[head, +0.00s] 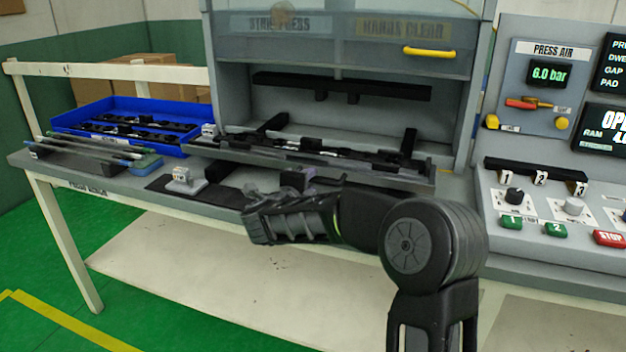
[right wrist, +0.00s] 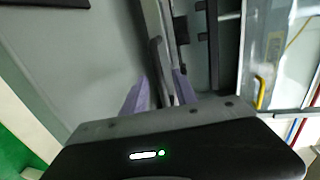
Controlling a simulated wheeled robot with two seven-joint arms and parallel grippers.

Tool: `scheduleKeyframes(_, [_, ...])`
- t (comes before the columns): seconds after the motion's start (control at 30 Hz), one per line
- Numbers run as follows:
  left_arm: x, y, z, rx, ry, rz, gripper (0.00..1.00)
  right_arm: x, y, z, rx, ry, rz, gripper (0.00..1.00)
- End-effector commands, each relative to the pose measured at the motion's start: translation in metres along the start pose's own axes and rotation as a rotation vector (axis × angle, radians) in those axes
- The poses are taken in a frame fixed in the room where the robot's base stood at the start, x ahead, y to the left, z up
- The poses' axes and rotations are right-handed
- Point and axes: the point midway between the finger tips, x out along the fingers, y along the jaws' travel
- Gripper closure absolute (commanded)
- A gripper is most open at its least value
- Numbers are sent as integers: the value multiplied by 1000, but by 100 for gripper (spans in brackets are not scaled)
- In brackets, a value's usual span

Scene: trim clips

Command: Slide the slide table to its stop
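The slide table (head: 375,178) is a long dark grey tray in the lower opening of the press, its front edge sticking out over the bench. Black trim parts (head: 330,151) lie along it. My right gripper (head: 297,186) is at the front edge of the slide table, near its middle; my own wrist partly hides the fingers. In the right wrist view its two pale purple fingers (right wrist: 160,92) stand apart, with a long rail-like edge beyond them. Whether they touch the table is unclear. My left gripper is not in view.
A blue bin (head: 90,122) of black parts and several thin rods (head: 85,150) lie on the bench at left. A small grey fixture (head: 185,180) stands on a dark mat. The press guard with its yellow handle (head: 428,51) is raised. A control panel (head: 560,215) is at right.

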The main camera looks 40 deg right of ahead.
Motion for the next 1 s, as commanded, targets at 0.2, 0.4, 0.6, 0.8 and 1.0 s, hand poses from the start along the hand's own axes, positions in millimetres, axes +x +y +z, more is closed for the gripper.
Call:
scheduleKeyframes(0.2, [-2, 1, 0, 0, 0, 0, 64, 26, 0, -1, -1, 2, 0, 66])
scheduleKeyframes(0.4, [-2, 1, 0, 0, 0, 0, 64, 29, 0, 0, 0, 0, 0, 66])
scheduleKeyframes(0.6, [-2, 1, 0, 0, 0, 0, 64, 29, 0, 0, -1, 0, 0, 72])
scheduleKeyframes(0.8, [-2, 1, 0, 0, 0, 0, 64, 29, 0, 0, -1, 0, 0, 89])
scheduleKeyframes(1.0, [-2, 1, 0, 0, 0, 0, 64, 29, 0, 0, -1, 0, 0, 100])
